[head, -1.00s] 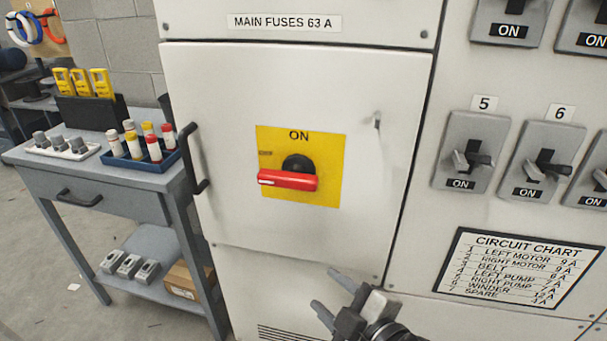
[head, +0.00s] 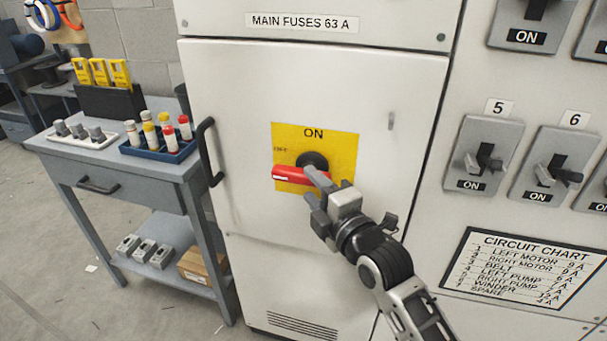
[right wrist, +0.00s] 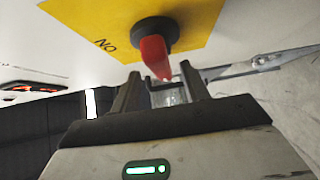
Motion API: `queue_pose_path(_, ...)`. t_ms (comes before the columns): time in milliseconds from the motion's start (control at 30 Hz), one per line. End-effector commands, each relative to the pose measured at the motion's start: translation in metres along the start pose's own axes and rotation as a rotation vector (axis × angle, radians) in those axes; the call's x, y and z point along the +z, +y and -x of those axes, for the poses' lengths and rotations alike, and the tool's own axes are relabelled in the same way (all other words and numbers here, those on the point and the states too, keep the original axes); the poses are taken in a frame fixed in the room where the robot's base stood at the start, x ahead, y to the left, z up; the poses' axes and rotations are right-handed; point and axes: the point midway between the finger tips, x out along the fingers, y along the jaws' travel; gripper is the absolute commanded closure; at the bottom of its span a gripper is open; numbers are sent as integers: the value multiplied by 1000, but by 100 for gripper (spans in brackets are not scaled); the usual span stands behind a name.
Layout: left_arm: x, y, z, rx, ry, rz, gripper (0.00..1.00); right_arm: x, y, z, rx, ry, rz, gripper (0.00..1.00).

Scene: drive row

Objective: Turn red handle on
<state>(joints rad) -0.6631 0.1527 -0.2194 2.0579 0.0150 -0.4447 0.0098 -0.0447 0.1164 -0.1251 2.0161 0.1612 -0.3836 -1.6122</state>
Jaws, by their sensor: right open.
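The red handle (head: 298,174) lies level on its black hub (head: 312,160), pointing left toward the small, blurred label at the left of the yellow plate (head: 346,150). "ON" is printed at the plate's top. My right gripper (head: 311,188) is open at the handle, just below the hub, and hides part of the handle's right end. In the right wrist view the red handle (right wrist: 153,57) shows just beyond the gap between the open fingertips (right wrist: 159,80). I cannot tell whether they touch it. My left gripper is not in view.
The plate is on a white cabinet door (head: 240,90) with a black door pull (head: 208,152) at its left. A grey bench (head: 140,165) with fuses stands left. Breaker switches (head: 482,160) and a circuit chart (head: 522,268) are on the right panel.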

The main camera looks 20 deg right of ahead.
Motion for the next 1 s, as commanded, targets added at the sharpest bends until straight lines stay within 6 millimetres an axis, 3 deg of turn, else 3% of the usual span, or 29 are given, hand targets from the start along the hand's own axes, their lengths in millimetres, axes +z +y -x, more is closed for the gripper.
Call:
queue_pose_path(100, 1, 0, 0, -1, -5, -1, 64, 0, 1, -21, 1, 0, -2, 55)
queue_pose_path(233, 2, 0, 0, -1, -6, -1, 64, 0, 0, -35, 1, 0, -2, 55)
queue_pose_path(633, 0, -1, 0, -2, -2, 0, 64, 0, 0, -43, 0, 0, -2, 55)
queue_pose_path(667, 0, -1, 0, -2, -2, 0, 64, 0, 0, -43, 0, 0, -2, 60)
queue_pose_path(800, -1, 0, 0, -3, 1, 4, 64, 0, 0, -42, -1, 0, -2, 99)
queue_pose_path(1000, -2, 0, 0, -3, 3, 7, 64, 2, 0, -42, 0, -3, 0, 100)
